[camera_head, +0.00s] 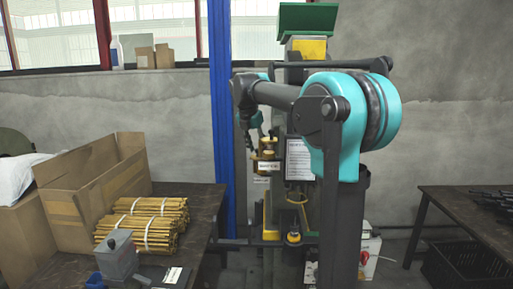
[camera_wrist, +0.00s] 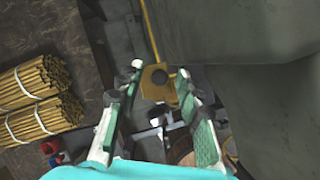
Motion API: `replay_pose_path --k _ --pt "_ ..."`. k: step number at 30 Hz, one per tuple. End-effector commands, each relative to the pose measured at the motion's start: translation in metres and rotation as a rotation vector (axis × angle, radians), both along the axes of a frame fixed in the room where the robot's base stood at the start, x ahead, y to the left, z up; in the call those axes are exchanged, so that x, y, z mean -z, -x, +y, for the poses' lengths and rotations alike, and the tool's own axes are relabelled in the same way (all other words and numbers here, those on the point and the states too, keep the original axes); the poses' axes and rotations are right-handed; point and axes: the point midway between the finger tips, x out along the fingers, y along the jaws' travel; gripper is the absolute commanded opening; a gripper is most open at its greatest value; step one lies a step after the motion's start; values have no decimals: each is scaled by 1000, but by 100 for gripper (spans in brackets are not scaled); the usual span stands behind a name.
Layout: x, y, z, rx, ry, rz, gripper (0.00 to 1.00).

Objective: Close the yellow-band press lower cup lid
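The press (camera_head: 308,48) with the yellow band and green top stands behind my teal arm, which hides much of its column. An upper cup (camera_head: 268,147), brown with a yellow top, juts out at mid-height. A lower yellow and dark fitting (camera_head: 293,237) sits near the press foot; I cannot tell its lid's state. My gripper (camera_head: 252,143) is beside the upper cup in the head view, partly hidden. In the wrist view my gripper (camera_wrist: 160,72) is open, fingers apart.
A table (camera_head: 205,205) at left holds bundled yellow rods (camera_head: 145,222), a cardboard box (camera_head: 95,185) and a small grey device (camera_head: 120,258). A blue post (camera_head: 221,110) stands left of the press.

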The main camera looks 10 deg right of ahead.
Motion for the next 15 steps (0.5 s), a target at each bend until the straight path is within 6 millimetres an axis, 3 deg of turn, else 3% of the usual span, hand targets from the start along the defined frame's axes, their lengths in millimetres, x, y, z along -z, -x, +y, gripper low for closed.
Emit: replay_pose_path --k 2,11,15 --pt "0 0 0 0 0 0 36" --pt "0 0 0 0 0 0 0" --pt "0 0 0 0 0 0 0"
